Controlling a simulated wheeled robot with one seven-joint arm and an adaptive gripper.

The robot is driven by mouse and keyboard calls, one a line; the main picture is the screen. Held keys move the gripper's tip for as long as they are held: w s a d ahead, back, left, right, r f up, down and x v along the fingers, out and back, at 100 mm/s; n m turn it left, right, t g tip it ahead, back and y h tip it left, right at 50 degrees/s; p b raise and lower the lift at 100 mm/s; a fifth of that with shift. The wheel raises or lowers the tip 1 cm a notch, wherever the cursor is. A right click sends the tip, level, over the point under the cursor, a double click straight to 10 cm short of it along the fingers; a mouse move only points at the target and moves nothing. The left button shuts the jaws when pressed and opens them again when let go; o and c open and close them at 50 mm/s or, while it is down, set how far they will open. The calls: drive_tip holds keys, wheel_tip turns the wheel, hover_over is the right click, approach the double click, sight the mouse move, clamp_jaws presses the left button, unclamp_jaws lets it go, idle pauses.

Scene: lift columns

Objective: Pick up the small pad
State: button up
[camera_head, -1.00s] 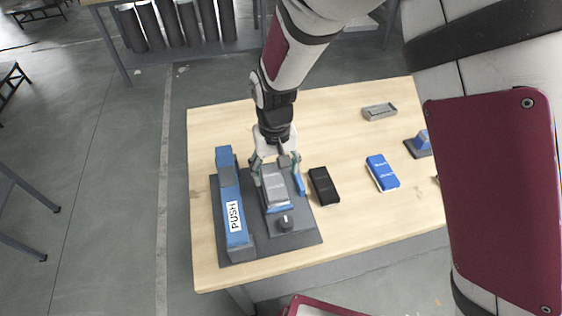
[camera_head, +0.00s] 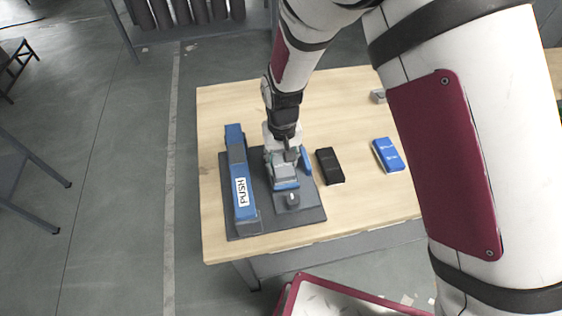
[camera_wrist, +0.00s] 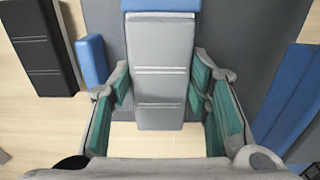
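A grey pad (camera_wrist: 160,75) with pale lines across it lies in a blue-ended seat on a dark fixture plate (camera_head: 305,214). It also shows in the head view (camera_head: 286,171), partly hidden by my gripper. My gripper (camera_wrist: 160,88) is open, with its green-lined fingers on either side of the grey pad. The fingertips are very close to its sides; I cannot tell whether they touch. A black pad (camera_head: 329,166) and a blue pad (camera_head: 388,155) lie flat on the table to the right.
A long blue bar marked PUSH (camera_head: 241,185) stands on the plate's left side. A small blue block (camera_wrist: 92,61) stands close beside the seat. A grey tray (camera_head: 378,96) is at the back right. The wooden table (camera_head: 225,105) has free room at the back.

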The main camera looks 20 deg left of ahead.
sight(282, 161)
drive_tip(key=shift+c, duration=1.2)
drive_tip(key=shift+r, duration=0.1)
drive_tip(key=shift+r, duration=0.25)
wheel_tip(282, 161, up, 3)
drive_tip(key=shift+w+f+b, duration=0.1)
drive_tip(key=shift+b, duration=0.35)
drive_tip(key=s+d+r, duration=0.2)
drive_tip(key=s+d, duration=0.6)
drive_tip(key=s, duration=0.5)
wheel_tip(282, 161, up, 6)
drive_tip(key=p, duration=0.4)
drive_tip(key=shift+s+d+r, duration=0.2)
drive_tip(key=shift+s+r, duration=0.05)
drive_tip(key=shift+s, duration=0.15)
